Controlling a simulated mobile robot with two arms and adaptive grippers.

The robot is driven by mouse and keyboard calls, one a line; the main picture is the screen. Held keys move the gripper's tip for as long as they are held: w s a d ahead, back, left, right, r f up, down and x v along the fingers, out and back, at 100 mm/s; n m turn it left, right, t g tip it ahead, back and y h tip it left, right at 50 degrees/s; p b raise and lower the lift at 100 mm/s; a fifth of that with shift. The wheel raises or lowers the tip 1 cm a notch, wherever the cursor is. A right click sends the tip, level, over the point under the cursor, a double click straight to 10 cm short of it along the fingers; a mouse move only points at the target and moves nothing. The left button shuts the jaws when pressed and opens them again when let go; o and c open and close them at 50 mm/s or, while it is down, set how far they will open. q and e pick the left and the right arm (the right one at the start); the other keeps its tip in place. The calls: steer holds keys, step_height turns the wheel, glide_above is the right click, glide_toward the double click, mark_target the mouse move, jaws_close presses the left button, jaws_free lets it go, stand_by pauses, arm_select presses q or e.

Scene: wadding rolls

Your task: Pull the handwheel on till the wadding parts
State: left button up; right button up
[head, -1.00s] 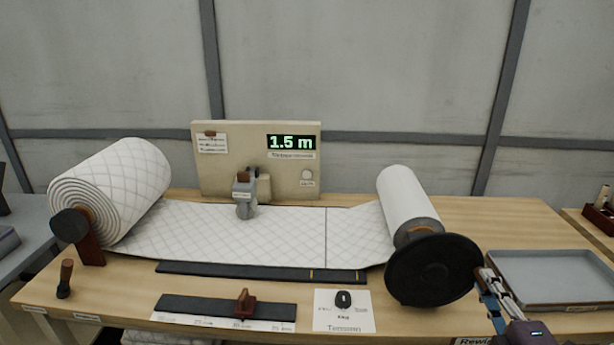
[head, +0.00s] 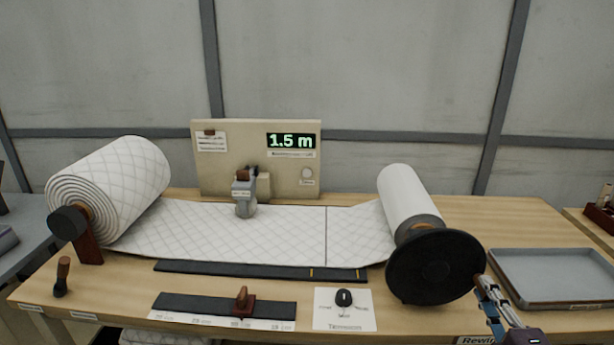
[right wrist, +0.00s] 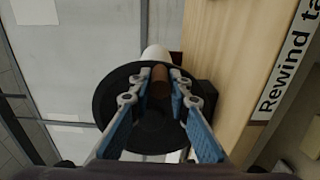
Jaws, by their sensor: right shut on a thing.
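The white quilted wadding (head: 230,232) runs across the table from the big roll (head: 118,190) at left to the narrower roll (head: 405,200) at right. A dark line crosses it near its right end, and the sheet shows on both sides of that line. The black handwheel (head: 435,268) is at the near end of the right roll. My right gripper (head: 481,279) is at the wheel's right edge. In the right wrist view its fingers are shut on the brown handle (right wrist: 160,82), in front of the wheel's dark disc. My left gripper is out of view.
A display (head: 291,141) on the back panel reads 1.5 m. A grey counter-like part (head: 244,195) stands at the wadding's far edge. An empty grey tray (head: 550,277) lies right of the wheel. A tension knob (head: 344,298) and a dark slider rail (head: 200,307) are in front.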

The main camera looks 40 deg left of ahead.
steer(key=shift+s+a+f, duration=0.1)
steer(key=shift+f, duration=0.8)
steer(key=shift+s+a+f+b, duration=0.1)
steer(key=shift+f+b, duration=0.25)
steer(key=shift+s+a+f+b, duration=0.1)
steer(key=shift+a+f+b, duration=0.1)
steer(key=shift+f+b, duration=0.15)
steer(key=o, duration=1)
steer(key=shift+d+r, duration=0.1)
steer(key=shift+r, duration=0.05)
